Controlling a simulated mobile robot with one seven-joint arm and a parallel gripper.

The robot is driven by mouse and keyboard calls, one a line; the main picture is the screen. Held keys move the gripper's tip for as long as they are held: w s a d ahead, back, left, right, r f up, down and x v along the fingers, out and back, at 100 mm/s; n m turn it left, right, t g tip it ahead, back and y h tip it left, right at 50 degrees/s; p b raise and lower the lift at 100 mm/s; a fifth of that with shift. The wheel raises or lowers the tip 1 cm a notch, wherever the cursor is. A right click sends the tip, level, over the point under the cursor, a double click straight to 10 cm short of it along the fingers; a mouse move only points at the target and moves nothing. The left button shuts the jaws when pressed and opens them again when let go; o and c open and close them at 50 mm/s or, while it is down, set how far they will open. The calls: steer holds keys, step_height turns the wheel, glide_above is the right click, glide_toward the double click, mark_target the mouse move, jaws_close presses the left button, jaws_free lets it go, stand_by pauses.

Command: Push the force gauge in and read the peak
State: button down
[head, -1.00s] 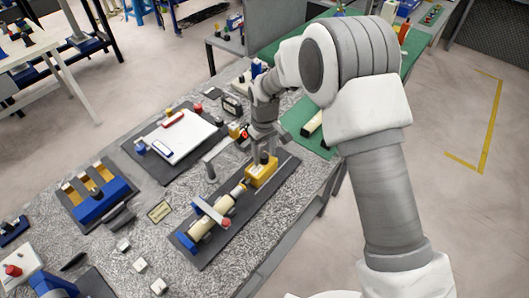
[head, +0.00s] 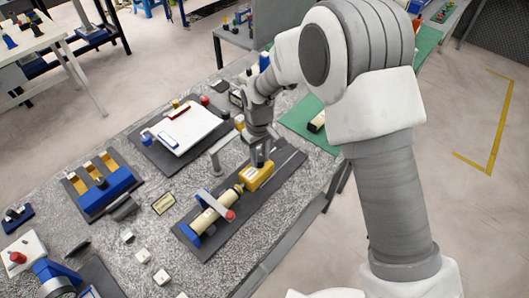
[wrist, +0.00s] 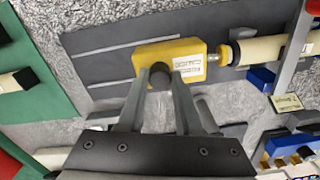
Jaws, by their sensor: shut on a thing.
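The yellow force gauge (head: 259,177) lies on a dark base strip (head: 285,166) near the bench's front edge. My gripper (head: 261,161) reaches down to it from above. In the wrist view the fingers (wrist: 160,80) are shut on the dark round knob on the gauge's body. A white label or display with small marks (wrist: 188,68) shows on the gauge; I cannot read it. The gauge's metal tip (wrist: 221,55) is at the end of the cream cylinder (head: 211,214); they look touching or nearly so. A grey bar with a red knob (head: 229,214) crosses the cylinder.
A blue fixture with yellow slots (head: 105,191) and a small yellow-framed plate (head: 164,203) are to the left. Several white blocks (head: 143,256) lie at the front. A green mat (head: 298,120) is to the right.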

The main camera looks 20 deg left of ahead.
steer(key=shift+s, duration=0.1)
steer(key=c, duration=0.6)
jaws_free()
step_height(320, 180, up, 17)
steer(key=shift+r+b, duration=0.2)
steer(key=shift+b, duration=0.25)
stand_by(0.6)
